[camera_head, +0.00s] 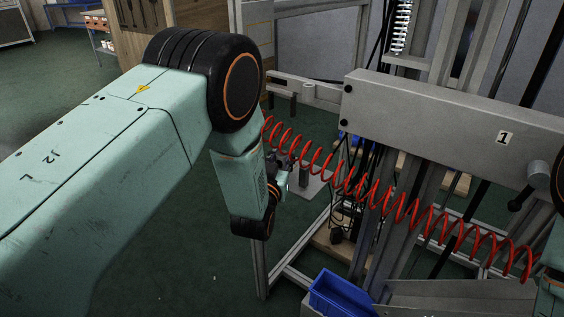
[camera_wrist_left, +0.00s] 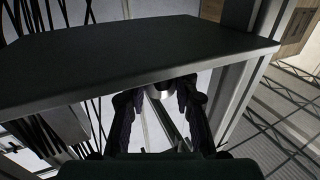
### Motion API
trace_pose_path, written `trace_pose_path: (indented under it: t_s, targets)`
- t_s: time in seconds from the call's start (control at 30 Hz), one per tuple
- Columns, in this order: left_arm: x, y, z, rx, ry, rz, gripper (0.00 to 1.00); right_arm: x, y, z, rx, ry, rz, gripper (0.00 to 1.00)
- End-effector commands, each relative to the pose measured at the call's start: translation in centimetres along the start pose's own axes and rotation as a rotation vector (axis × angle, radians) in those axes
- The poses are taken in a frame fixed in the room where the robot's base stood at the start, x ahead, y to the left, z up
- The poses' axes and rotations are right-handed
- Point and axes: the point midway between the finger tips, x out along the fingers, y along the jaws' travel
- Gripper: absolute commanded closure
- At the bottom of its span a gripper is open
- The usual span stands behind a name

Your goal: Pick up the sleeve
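A small dark-grey upright cylinder (camera_head: 303,173), which looks like the sleeve, stands on a light grey plate (camera_head: 318,184) in the head view. My left gripper (camera_head: 284,168) is just left of it, partly hidden by my own arm. In the left wrist view the gripper's two dark fingers (camera_wrist_left: 158,98) are spread apart. A pale rounded piece (camera_wrist_left: 164,90) shows between the fingertips; I cannot tell if it is the sleeve. A dark plate (camera_wrist_left: 130,62) covers the upper part of that view. My right gripper is not in view.
A red coiled hose (camera_head: 400,208) runs across in front of the frame. A grey beam marked 1 (camera_head: 450,120) lies to the right. A blue bin (camera_head: 340,294) is at the bottom. Aluminium posts and dark cables surround the plate. The green floor at left is open.

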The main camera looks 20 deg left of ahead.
Motion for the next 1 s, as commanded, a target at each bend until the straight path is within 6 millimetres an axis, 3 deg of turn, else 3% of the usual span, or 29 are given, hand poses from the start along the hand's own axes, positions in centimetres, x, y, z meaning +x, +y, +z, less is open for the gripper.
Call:
trace_pose_path:
  t_s: [0.2, 0.5, 0.8, 1.0]
  targets:
    - [0.0, 0.0, 0.0, 0.000, 0.000, 0.000, 0.94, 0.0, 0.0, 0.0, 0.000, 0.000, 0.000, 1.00]
    - [0.0, 0.0, -0.3, 0.000, 0.000, 0.000, 0.94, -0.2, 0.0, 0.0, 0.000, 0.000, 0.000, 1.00]
    - [0.0, 0.0, -3.9, 0.001, 0.002, 0.000, 0.94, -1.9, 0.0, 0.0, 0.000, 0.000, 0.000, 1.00]
    - [-4.1, 0.1, -3.6, 0.002, -0.007, 0.002, 0.94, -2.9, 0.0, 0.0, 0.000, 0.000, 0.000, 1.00]
